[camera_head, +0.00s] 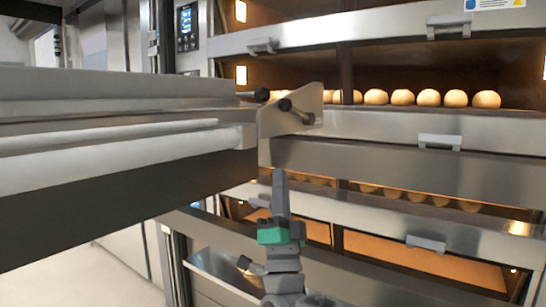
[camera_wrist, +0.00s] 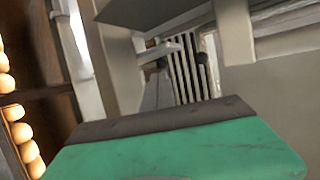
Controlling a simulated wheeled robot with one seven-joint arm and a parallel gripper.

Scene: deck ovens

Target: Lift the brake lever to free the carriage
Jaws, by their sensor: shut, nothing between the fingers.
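The carriage (camera_head: 120,112) is a long metal loader filling the left of the head view, with an upright end plate (camera_head: 275,122) at its right end. A short lever with a dark knob (camera_head: 285,104) sticks out at this plate and looks like the brake lever. A second dark knob (camera_head: 262,94) shows just behind it. My gripper (camera_head: 279,174) points upward below the plate, shut and empty, apart from the lever. In the wrist view, my gripper's green and dark body (camera_wrist: 180,145) fills the bottom; the lever cannot be made out clearly there.
The deck oven stands behind, with metal door fronts and handles (camera_head: 440,141). A row of round dough pieces (camera_head: 403,97) lies on one deck, and more show at the left of the wrist view (camera_wrist: 18,125). A control panel (camera_head: 187,27) is at upper left. Floor shows at lower left.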

